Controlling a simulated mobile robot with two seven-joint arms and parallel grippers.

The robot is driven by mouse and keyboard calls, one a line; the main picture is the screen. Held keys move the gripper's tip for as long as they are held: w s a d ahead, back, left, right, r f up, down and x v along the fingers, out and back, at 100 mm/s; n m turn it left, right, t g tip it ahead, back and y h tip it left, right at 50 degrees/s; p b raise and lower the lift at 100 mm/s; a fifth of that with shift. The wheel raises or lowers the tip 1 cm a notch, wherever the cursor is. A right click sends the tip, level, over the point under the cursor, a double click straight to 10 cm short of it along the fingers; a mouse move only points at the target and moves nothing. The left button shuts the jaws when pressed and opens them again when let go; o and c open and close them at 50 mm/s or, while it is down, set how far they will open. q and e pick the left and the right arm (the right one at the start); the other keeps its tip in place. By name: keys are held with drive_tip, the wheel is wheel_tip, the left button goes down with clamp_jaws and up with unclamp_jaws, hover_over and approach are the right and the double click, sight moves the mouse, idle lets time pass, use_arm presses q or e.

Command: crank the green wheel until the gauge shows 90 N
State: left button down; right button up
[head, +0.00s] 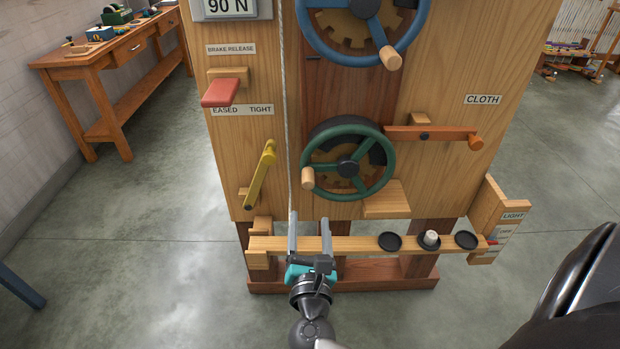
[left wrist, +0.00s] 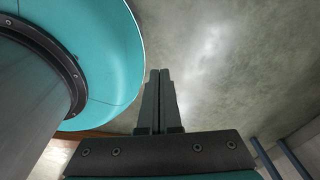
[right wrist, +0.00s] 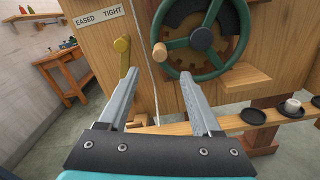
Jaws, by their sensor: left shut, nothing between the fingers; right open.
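The green wheel (head: 384,182), low on the wooden panel, has a pale wooden handle (head: 307,178) at its left rim. The wheel also shows in the right wrist view (right wrist: 222,73). The gauge (head: 229,8) at the top left reads 90 N; its upper part is cut off. My right gripper (head: 310,222) is open and empty, below and in front of the handle, apart from it. In the right wrist view its fingers (right wrist: 160,76) point toward the panel with the handle beyond them. My left gripper (left wrist: 159,75) is shut and empty, over grey floor.
A yellow lever (head: 260,176) and a cord (head: 287,110) are left of the wheel. A red brake lever (head: 221,93) is above. A blue wheel (head: 313,37) sits higher, an orange lever (head: 440,133) right. A shelf (head: 352,243) with black dishes (head: 390,241) runs below.

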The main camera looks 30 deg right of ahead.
sight(309, 185)
drive_tip(key=x, duration=0.8)
drive_tip(key=b+x, duration=0.1)
drive_tip(key=x, duration=0.4)
drive_tip(key=shift+w+f, duration=0.1)
drive_tip(key=shift+w, duration=0.05)
use_arm(q)
drive_tip(key=shift+w+a+f+t, duration=0.15)
drive_tip(key=shift+w+a+f, duration=0.15)
drive_tip(key=shift+w, duration=0.2)
drive_tip(key=shift+w+a+f+t, duration=0.15)
drive_tip(key=shift+w+f, duration=0.2)
drive_tip(key=shift+w, duration=0.15)
use_arm(e)
drive_tip(key=shift+w+d, duration=0.4)
drive_tip(key=shift+w, duration=0.2)
use_arm(q)
drive_tip(key=shift+s, duration=0.15)
use_arm(e)
clamp_jaws()
